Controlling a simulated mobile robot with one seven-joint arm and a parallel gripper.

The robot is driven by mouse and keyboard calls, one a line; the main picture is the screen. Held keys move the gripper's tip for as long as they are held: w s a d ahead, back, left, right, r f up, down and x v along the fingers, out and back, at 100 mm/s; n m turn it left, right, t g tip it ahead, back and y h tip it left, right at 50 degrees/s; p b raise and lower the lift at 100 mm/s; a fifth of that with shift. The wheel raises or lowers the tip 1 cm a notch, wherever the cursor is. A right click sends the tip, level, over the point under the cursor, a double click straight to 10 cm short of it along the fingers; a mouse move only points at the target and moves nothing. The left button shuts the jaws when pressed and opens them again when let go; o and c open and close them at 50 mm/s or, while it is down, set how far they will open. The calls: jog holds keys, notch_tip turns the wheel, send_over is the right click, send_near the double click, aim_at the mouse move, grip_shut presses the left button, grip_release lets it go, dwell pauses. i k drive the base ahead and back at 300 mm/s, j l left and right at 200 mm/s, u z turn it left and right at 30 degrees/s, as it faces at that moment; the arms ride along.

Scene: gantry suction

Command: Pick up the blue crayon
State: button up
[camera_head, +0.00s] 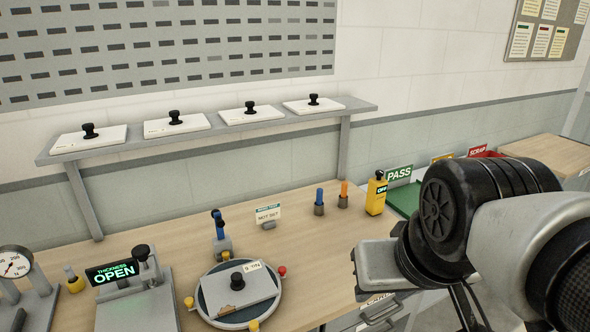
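A blue crayon (319,196) stands upright in a small dark grey holder (319,209) on the wooden bench, right of a small "NOT SET" sign. An orange crayon (344,188) stands in a similar holder just to its right. My gripper (377,268) is at the end of my arm in the lower right, apart from the blue crayon and to its right, nearer the camera. Its fingers cannot be made out clearly, so I cannot tell whether it is open or shut. Nothing hides the blue crayon.
A yellow device (376,195) stands right of the crayons. A round fixture with a plate (238,291) and a blue-topped tool (219,225) are to the left. A thickness gauge (130,285) stands farther left. A shelf (220,133) holds several knobbed plates. A green PASS tray (405,200) is right.

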aim_at(320, 191)
jog(key=i+l+u, duration=0.25)
jog(key=i+l, duration=0.2)
jog(key=l, duration=0.2)
jog(key=i+l+u, duration=0.15)
jog(key=l, duration=0.25)
jog(key=i+j, duration=0.05)
jog(key=i, duration=0.05)
